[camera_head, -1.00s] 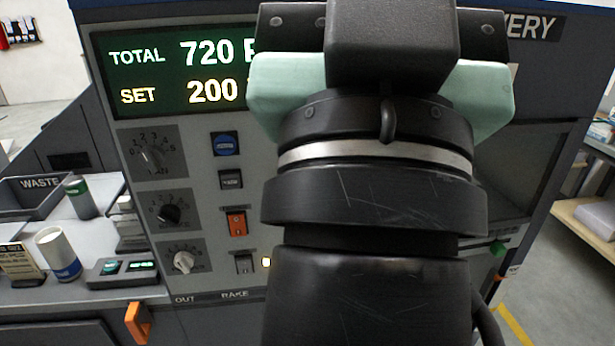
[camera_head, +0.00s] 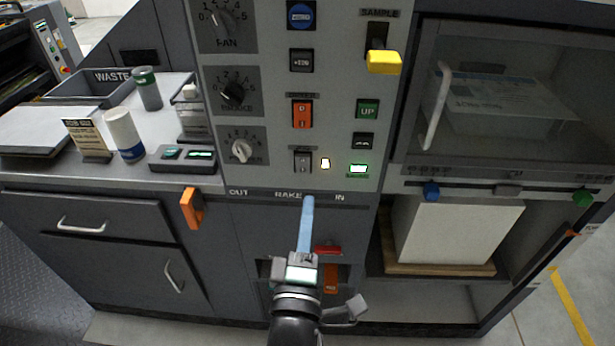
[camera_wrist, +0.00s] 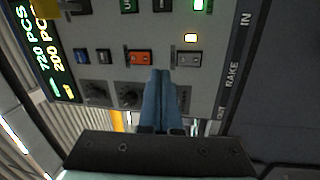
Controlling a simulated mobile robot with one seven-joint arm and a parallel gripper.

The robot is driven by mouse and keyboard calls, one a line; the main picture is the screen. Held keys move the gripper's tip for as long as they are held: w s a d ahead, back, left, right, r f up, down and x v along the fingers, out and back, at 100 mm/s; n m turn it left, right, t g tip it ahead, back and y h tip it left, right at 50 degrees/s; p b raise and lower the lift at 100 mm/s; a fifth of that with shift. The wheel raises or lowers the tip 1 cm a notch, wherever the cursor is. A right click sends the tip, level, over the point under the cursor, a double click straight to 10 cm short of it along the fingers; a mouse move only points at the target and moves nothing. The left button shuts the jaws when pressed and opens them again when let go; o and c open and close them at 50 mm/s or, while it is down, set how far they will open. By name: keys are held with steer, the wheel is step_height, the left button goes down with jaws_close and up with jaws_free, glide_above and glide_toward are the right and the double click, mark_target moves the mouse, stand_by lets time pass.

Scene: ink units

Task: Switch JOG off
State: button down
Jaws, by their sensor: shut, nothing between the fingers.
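I cannot read a JOG label on the panel. A small grey rocker switch (camera_head: 303,160) sits below an orange rocker switch (camera_head: 302,113), with a lit yellowish lamp (camera_head: 325,163) at its right. In the wrist view the grey rocker (camera_wrist: 186,59) and the lit lamp (camera_wrist: 190,38) lie beyond the fingertips. My gripper (camera_head: 308,199) has its light blue fingers together and empty, pointing up at the panel's lower edge by the RAKE lettering. It stands below the grey rocker. The fingers also show closed in the wrist view (camera_wrist: 160,72).
Three knobs, including the FAN knob (camera_head: 222,18), line the panel's left. A yellow SAMPLE lever (camera_head: 384,62) juts out at upper right. A green UP button (camera_head: 367,109) and a lit green indicator (camera_head: 358,170) are nearby. An orange handle (camera_head: 192,207) sticks out at left.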

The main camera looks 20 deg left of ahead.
steer(key=shift+n+g+y, duration=0.3)
steer(key=shift+n+g, duration=0.1)
steer(key=shift+n, duration=0.5)
steer(key=f, duration=0.1)
steer(key=s+a+f, duration=0.1)
steer(key=f, duration=0.2)
steer(key=shift+s+a+f, duration=0.2)
steer(key=shift+s+f, duration=0.1)
steer(key=shift+f, duration=0.05)
steer(key=b, duration=0.4)
glide_toward(304, 161)
steer(key=x, duration=0.6)
steer(key=shift+w+a, duration=0.1)
steer(key=shift+w, duration=0.3)
steer(key=shift+r+p, duration=0.1)
steer(key=shift+p, duration=0.3)
